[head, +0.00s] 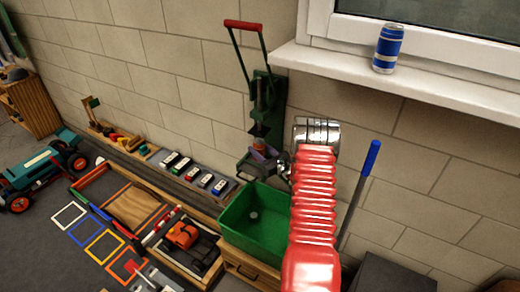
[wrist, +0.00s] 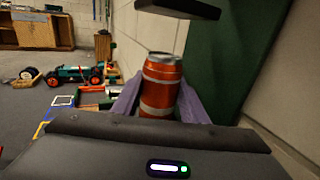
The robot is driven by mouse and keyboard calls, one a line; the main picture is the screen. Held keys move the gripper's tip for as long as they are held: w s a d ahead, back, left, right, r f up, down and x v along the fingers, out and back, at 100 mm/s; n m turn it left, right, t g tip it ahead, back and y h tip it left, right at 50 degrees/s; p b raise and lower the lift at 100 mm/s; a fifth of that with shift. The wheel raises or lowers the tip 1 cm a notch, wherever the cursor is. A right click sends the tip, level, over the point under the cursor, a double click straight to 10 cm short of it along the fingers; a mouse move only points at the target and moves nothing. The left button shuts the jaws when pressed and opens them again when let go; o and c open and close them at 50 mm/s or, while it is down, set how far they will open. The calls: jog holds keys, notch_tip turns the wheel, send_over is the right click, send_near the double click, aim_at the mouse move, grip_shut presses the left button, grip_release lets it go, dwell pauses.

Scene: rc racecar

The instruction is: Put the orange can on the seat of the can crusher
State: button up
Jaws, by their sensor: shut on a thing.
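The orange can (wrist: 161,82), with silver bands, stands upright between the purple fingers of my gripper (wrist: 160,100) in the wrist view. The gripper is shut on it. The can crusher (head: 268,98) is the green wall-mounted device with a red handle (head: 243,25), which is raised. In the head view my gripper (head: 262,158) is at the crusher's lower part, partly behind my arm. In the wrist view the crusher's dark press plate (wrist: 180,8) is above the can, with a gap. The seat is hidden, so I cannot tell whether the can touches it.
A green bin (head: 238,222) stands open below the crusher. A blue can (head: 387,48) stands on the window sill (head: 430,90). A blue-tipped pole (head: 370,160) leans at the right. Toy cars and coloured frames (head: 103,246) lie at the left.

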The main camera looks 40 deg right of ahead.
jog(key=shift+f, duration=0.1)
jog(key=o, duration=1)
jog(key=s, duration=1.2)
jog(key=shift+a, duration=0.3)
jog(key=shift+s, duration=0.1)
